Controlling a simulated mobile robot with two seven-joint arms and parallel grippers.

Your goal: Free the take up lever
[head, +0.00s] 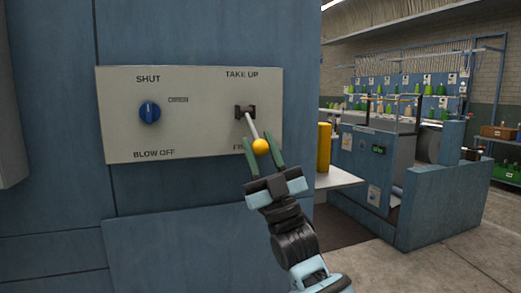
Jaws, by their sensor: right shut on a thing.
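The take up lever (253,127) is a thin light rod with a yellow ball knob (260,146). It comes out of a dark bracket under the "TAKE UP" label on a pale panel (205,140), and it slants down and to the right. A lower label by it is partly covered by my gripper; only its first letters show. My right gripper (262,151) has its green fingers on either side of the yellow knob and is shut on the lever. My left gripper is not in view.
A blue knob (150,112) sits left on the panel between "SHUT" and "BLOW OFF". A yellow post (323,147) and a pale shelf (338,179) stand close to the right of my gripper. A blue machine (378,160) stands farther right. Bare floor shows at the lower right.

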